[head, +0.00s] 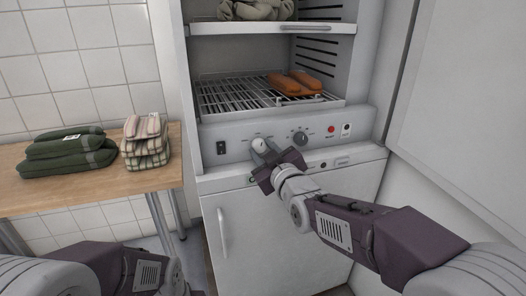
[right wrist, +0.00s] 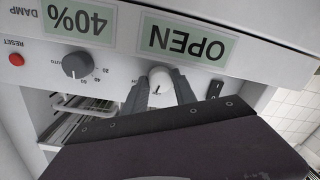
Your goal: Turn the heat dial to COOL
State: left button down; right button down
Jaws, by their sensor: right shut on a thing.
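The white dial (head: 260,146), which appears to be the heat dial, sits on the cabinet's control panel (head: 355,117), left of a dark dial. My right gripper (head: 266,160) reaches up to it from below and right. In the right wrist view, the gripper's two fingertips (right wrist: 160,90) are shut on the white dial (right wrist: 160,80), one on each side. A small dark mark shows on the dial's face. The printing around it is too small or hidden to read. My left arm shows at the bottom left, its gripper out of frame.
A dark dial (head: 300,138) with numbers, a red button (head: 331,129) and a black switch (head: 221,147) share the panel. Above, orange items (head: 295,83) lie on a wire rack (head: 235,95). A wooden table (head: 95,192) at left holds folded cloths (head: 66,153).

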jog(key=n, duration=0.2)
jog(key=shift+n+p, duration=0.3)
jog(key=n+p, duration=0.1)
jog(key=n, duration=0.2)
jog(key=shift+r+p, duration=0.15)
jog(key=shift+p, duration=0.15)
jog(key=n+h+p, duration=0.1)
jog(key=n+p, duration=0.1)
jog(key=n, duration=0.2)
jog(key=shift+n+p, duration=1.3)
jog(key=shift+n, duration=0.7)
jog(key=c, duration=1)
grip_release()
jog(key=shift+s, duration=0.1)
